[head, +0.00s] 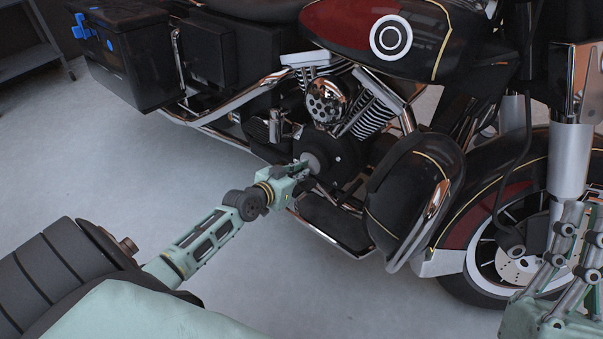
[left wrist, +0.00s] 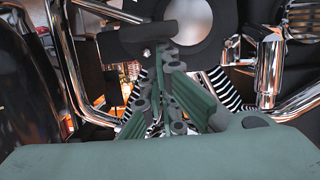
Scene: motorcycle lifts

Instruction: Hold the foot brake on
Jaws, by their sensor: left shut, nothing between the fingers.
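The motorcycle (head: 418,188) stands with its engine side facing me. My left gripper (head: 308,166) is shut and empty, its tips at the low engine side, just above the black footboard (head: 335,220). A grey rounded piece (head: 317,158) shows at the tips. In the left wrist view the closed fingers (left wrist: 168,60) point at a dark bar (left wrist: 140,40) that looks like the foot brake pedal. The tips overlap its edge; I cannot tell whether they press it. My right gripper (head: 578,215) is at the right edge, partly cut off, and its opening is unclear.
Chrome exhaust pipes (head: 232,105) run back from the engine. The front wheel (head: 490,265) and fork (head: 568,150) stand near my right gripper. A black side case (head: 135,60) hangs at the rear. The grey floor (head: 110,150) to the left is clear.

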